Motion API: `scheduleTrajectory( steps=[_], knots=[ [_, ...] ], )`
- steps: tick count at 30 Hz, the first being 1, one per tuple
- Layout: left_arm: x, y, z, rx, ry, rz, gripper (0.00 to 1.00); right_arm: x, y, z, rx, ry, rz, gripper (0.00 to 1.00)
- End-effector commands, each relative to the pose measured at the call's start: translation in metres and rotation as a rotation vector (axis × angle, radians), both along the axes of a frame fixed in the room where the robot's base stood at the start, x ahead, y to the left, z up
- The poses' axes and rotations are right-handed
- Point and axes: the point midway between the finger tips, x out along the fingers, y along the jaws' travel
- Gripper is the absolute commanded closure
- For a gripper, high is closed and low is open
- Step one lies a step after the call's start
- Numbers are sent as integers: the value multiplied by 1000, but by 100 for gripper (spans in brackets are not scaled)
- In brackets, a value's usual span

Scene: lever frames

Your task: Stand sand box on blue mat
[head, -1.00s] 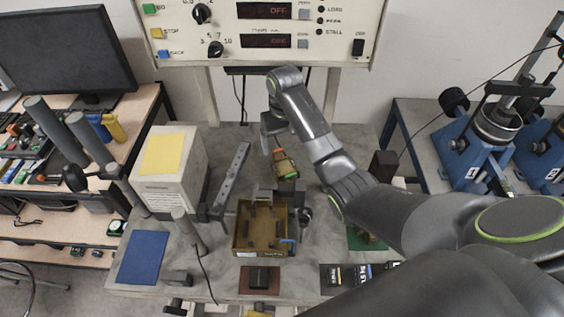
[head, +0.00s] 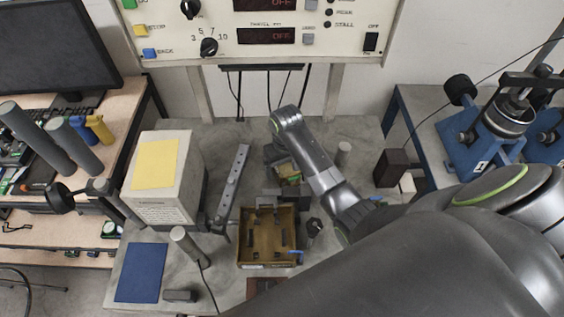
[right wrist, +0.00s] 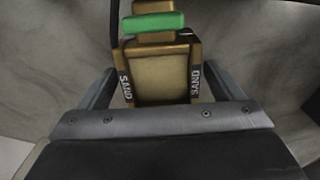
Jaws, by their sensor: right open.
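The sand box (right wrist: 160,80) is brown with "SAND" on both sides and a green bar across its top in the right wrist view. In the head view the sand box (head: 288,173) is on the grey table behind the brown tray, partly hidden by my right arm. My right gripper (head: 284,163) is at the box; in the right wrist view its open fingers (right wrist: 158,92) stand on either side of it with gaps. The blue mat (head: 140,272) lies flat and bare at the table's front left. My left gripper is not in view.
A brown tray (head: 243,250) stands in the table's middle, with a long grey bar (head: 233,182) left of it. A white box with a yellow top (head: 167,185) stands behind the mat. A grey post (head: 187,245) and a small dark block (head: 180,296) are beside the mat.

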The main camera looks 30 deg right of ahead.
Motion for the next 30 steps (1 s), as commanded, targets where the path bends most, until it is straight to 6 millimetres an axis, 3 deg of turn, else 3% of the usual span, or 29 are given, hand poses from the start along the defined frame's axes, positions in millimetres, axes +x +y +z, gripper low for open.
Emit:
scheduleTrajectory(
  steps=[6,14,24,30],
  knots=[
    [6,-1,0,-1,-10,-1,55,0,0,0,0,0,0,15],
    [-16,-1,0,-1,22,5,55,0,0,0,0,0,0,49],
    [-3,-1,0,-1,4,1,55,1,0,1,0,-3,1,94],
    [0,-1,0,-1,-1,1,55,2,0,2,0,-4,1,94]
  ],
)
